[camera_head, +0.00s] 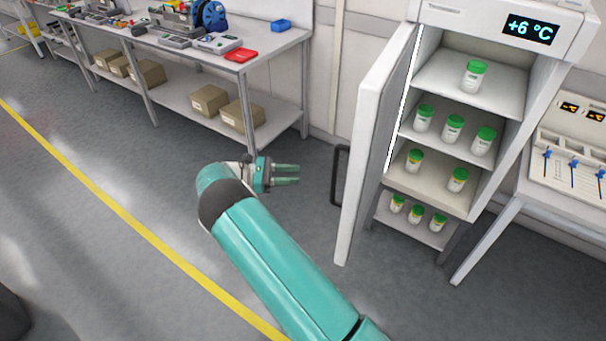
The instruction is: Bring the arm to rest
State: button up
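My gripper (287,175) is at the end of my teal arm, near the middle of the body camera's view. Its two fingers point right and stand apart, with nothing between them. The arm reaches up from the bottom edge and bends at the wrist. The gripper is in the air over the grey floor, left of the open cabinet door's dark handle (340,176) and apart from it in the picture.
A white cabinet (500,22) reading +6 °C stands at the right, its door (375,140) open. Green-lidded jars (453,128) stand on its shelves. A workbench (275,45) with boxes below is at the back left. A control desk (565,195) is far right.

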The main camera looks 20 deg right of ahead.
jog(key=shift+a, duration=0.15)
dwell(0.3)
jog(key=s+d+r+m+t+y, duration=0.1)
jog(key=s+d+r+m+y, duration=0.15)
jog(key=s+r+y, duration=0.45)
jog(key=s+d+r+m+t+y, duration=0.1)
jog(key=s+d+r+m+y, duration=0.25)
jog(key=r, duration=0.55)
jog(key=s+a+r+m+t+y, duration=0.2)
jog(key=s+t, duration=0.1)
jog(key=s, duration=0.4)
jog(key=s+a+r+m+t+y, duration=0.2)
jog(key=s+a+r+m+t, duration=0.1)
jog(key=s, duration=0.5)
jog(key=s+a+r+m+t+y, duration=0.2)
jog(key=s+a+r+m+t, duration=0.1)
jog(key=s, duration=0.5)
jog(key=shift+s+a+y, duration=0.15)
jog(key=shift+a+y, duration=0.05)
jog(key=shift+y, duration=0.15)
jog(key=shift+a, duration=0.1)
